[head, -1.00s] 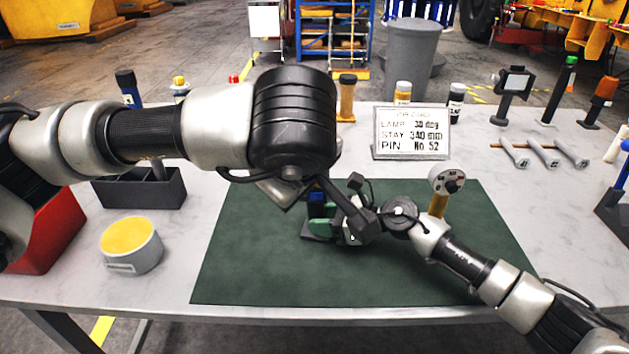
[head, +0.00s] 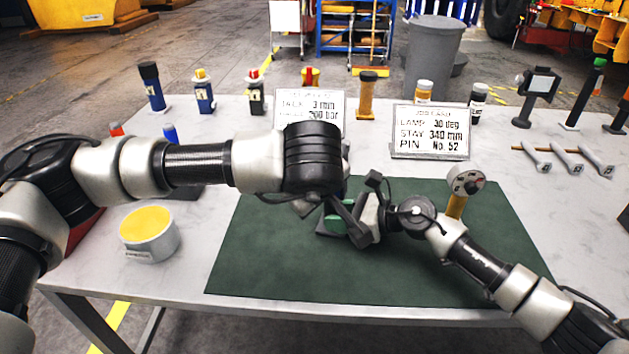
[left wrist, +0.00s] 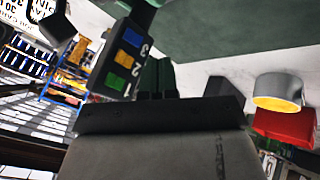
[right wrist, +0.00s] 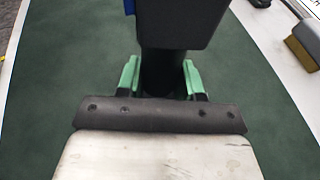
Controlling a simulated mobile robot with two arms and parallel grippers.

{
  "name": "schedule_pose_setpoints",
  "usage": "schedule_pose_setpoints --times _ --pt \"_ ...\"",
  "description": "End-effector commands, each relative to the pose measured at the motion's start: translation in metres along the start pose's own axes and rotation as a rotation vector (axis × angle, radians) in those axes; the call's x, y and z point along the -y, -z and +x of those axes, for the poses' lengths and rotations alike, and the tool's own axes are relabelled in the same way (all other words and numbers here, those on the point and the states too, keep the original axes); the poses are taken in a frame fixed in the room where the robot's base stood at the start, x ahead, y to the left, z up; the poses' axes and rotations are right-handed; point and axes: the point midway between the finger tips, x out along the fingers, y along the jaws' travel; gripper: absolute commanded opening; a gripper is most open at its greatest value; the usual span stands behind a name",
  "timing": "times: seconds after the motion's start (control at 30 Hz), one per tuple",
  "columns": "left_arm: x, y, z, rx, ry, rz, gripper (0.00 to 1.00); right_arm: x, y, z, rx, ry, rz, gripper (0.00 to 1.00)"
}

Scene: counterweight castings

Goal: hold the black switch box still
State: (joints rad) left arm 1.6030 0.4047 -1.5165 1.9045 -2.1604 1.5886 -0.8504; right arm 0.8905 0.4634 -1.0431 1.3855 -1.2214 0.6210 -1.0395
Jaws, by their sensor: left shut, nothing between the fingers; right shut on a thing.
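The black switch box (left wrist: 118,62) shows in the left wrist view with blue, orange and green buttons marked 3, 2 and 1. In the right wrist view its dark body (right wrist: 175,22) stands above a black stem. My right gripper (right wrist: 163,82) is shut on that stem with green fingers either side. In the head view the right gripper (head: 338,222) is over the green mat (head: 270,270), and my left arm hides most of the box. My left gripper (left wrist: 155,78) is shut and empty, close to the box; I cannot tell whether they touch.
Job cards (head: 430,132) stand behind the mat. A round tin with a yellow top (head: 148,232) is at the left. A dial on a yellow handle (head: 465,182) is right of my right gripper. Several bottles and tools line the back. The mat's front is clear.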

Motion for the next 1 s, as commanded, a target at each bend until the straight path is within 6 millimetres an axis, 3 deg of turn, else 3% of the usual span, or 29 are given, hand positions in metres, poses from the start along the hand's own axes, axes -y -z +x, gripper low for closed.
schedule_pose_setpoints --times 0.1,0.3,1.0 --pt "-0.019 -0.001 0.008 0.000 -0.001 -0.001 0.00 0.001 0.006 -0.001 -0.010 0.003 0.003 0.00" --pt "-0.033 0.000 0.015 0.000 0.000 -0.001 0.00 0.001 0.006 -0.001 -0.010 0.003 0.003 0.00" --pt "-0.044 -0.001 0.020 -0.034 0.043 -0.072 0.00 0.001 0.006 -0.001 -0.011 0.002 0.003 0.00"
